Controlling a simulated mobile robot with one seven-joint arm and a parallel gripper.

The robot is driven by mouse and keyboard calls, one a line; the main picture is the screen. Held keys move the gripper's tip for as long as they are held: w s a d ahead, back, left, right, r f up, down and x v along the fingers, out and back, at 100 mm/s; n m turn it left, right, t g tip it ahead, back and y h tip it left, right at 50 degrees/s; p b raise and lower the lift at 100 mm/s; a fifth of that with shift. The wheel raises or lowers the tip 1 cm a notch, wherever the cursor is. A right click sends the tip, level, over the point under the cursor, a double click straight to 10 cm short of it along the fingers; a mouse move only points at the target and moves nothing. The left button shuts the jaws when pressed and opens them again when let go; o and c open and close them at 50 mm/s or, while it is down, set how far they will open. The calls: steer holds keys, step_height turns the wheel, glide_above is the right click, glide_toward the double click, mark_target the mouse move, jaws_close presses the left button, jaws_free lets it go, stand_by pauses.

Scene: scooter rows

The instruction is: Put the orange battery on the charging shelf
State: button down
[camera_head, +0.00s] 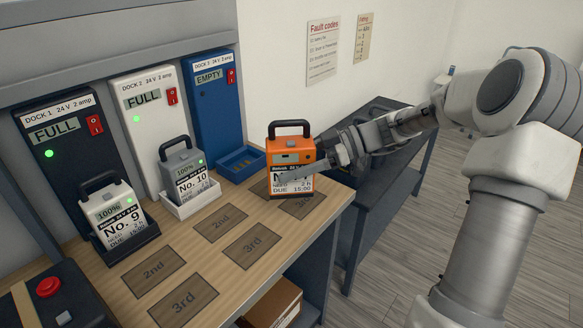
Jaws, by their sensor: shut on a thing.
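The orange battery (284,153) has a black top handle and a white label partly hidden by my finger. It is upright at the right end of the wooden charging shelf (231,275), over a dark marked patch. I cannot tell whether its base touches the wood. My gripper (318,160) reaches in from the right and is shut on the orange battery. A blue dock (216,105) reading EMPTY stands behind and left of it, with an empty blue tray (241,162) at its foot.
A black dock (65,150) holds white battery No. 9 (113,213). A white dock (147,120) holds grey battery No. 10 (187,173); both read FULL. Patches marked 2nd (221,223) and 3rd (252,246) are bare. A dark bench (365,190) stands right; a cardboard box (272,303) sits below.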

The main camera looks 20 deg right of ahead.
steer(key=shift+w+a+f+b, duration=0.4)
steer(key=shift+w+a+f, duration=0.1)
steer(key=shift+w+f, duration=0.8)
steer(key=shift+w+a+f+b, duration=0.5)
steer(key=shift+w+f, duration=0.65)
steer(key=shift+f, duration=0.4)
steer(key=shift+w+a+f+b, duration=0.35)
steer(key=shift+w+a+f, duration=0.2)
steer(key=shift+w+f, duration=0.75)
jaws_free()
steer(key=shift+s+f, duration=0.2)
steer(key=shift+d, duration=0.1)
steer(key=p+v, duration=0.2)
steer(key=v, duration=1)
